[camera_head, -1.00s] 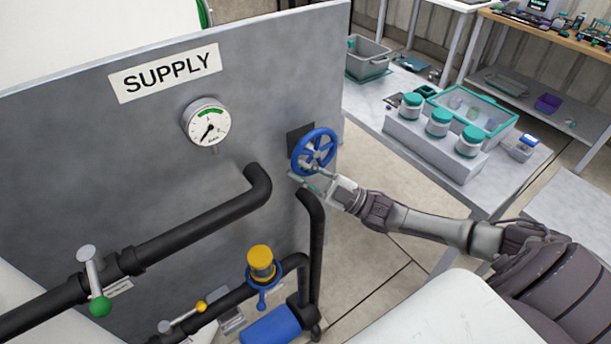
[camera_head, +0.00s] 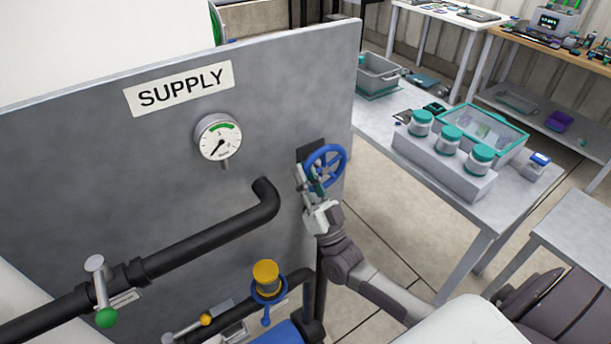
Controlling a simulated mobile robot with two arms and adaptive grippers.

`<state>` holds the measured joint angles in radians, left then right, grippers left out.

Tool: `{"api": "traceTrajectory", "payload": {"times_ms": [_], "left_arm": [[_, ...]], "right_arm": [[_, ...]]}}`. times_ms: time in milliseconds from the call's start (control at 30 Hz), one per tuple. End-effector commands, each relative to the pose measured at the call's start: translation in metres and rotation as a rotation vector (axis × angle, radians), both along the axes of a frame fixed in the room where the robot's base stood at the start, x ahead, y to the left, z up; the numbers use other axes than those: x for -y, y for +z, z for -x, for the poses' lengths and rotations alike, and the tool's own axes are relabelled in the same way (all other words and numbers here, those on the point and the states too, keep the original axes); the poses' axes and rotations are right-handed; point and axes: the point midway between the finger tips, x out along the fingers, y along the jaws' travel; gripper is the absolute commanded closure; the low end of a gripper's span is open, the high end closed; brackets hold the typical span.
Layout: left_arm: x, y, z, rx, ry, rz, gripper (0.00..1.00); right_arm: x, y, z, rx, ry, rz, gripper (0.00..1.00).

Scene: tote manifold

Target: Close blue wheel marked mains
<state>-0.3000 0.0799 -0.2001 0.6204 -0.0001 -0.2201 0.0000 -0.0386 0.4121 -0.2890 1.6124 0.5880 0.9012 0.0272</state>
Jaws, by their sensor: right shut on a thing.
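The blue wheel (camera_head: 337,154) is a spoked handwheel mounted on the right part of the grey panel, in front of a dark square plate. No "mains" marking can be read on it. My right gripper (camera_head: 311,181) reaches up from below and is shut on the left side of the wheel's rim. The fingers hide part of that rim. My left gripper is not in view.
The grey panel (camera_head: 90,150) carries a SUPPLY sign (camera_head: 179,88), a gauge (camera_head: 219,138), a black pipe (camera_head: 200,231), a green-knobbed lever (camera_head: 106,317) and a yellow-capped fitting (camera_head: 266,273). A table with a rack of jars (camera_head: 440,165) stands at right.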

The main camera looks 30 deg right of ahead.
Motion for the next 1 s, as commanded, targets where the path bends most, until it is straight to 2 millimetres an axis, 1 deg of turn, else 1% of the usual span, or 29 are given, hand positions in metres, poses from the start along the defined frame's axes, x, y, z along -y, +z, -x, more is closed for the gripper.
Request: {"api": "traceTrajectory", "payload": {"times_ms": [33,167,367,633,800,1000], "left_arm": [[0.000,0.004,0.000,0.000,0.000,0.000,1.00],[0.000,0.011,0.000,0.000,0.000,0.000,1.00],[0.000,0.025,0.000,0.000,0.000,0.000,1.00],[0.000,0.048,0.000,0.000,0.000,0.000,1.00],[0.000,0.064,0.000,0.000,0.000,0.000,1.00],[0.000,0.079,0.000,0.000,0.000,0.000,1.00]], "right_arm": [[-0.002,0.004,0.000,-0.005,0.003,-0.050,1.00],[0.001,0.011,0.000,-0.014,0.001,-0.173,1.00],[0.006,0.021,0.000,-0.028,0.001,-0.363,1.00],[0.015,0.034,-0.001,-0.046,0.000,-0.614,1.00],[0.021,0.039,-0.002,-0.056,0.000,-0.759,1.00],[0.027,0.042,-0.003,-0.066,0.002,-0.892,1.00]]}}
